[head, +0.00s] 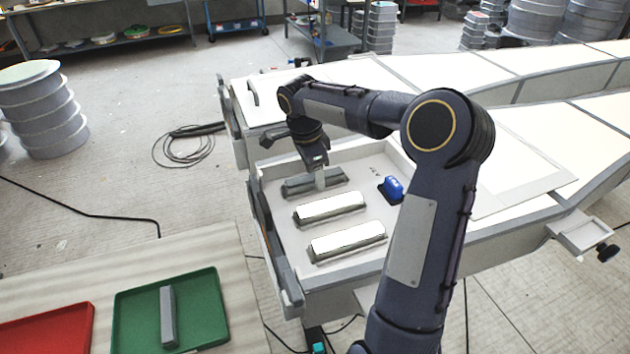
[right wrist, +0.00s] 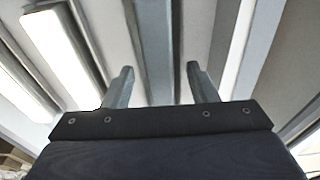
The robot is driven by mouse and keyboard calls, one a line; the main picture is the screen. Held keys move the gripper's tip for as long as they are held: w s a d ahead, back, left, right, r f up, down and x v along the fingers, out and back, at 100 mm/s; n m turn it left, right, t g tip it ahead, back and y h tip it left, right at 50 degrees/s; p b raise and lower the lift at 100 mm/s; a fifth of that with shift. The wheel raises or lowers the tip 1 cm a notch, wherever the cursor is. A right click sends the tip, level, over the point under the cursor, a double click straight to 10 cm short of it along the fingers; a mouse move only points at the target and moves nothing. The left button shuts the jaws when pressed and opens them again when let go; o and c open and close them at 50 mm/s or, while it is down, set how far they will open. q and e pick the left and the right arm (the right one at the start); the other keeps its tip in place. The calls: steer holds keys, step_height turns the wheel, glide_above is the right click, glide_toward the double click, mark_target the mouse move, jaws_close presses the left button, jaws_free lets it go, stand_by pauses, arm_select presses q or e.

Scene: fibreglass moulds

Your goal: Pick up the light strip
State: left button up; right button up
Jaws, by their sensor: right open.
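Two long strips with bright white tops, the near strip (head: 346,242) and the middle strip (head: 330,208), lie in the shallow pale mould. A third, grey strip (head: 298,187) with no bright top lies behind them. My right gripper (head: 319,179) points down at this grey strip. In the right wrist view its two fingers (right wrist: 158,85) stand apart, with a grey bar (right wrist: 152,45) showing between them; I cannot tell whether they touch it. A bright strip (right wrist: 62,50) shows left of the fingers. Another grey strip (head: 168,315) lies in the green tray. My left gripper is out of view.
A blue block-like tool (head: 392,187) sits in the mould right of the strips. The green tray (head: 207,297) and red tray (head: 45,335) are on the near-left table. Mould walls edge the strips. Cables and stacked drums (head: 42,108) are on the floor.

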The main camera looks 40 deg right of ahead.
steer(key=c, duration=1.1)
steer(key=shift+r, duration=0.15)
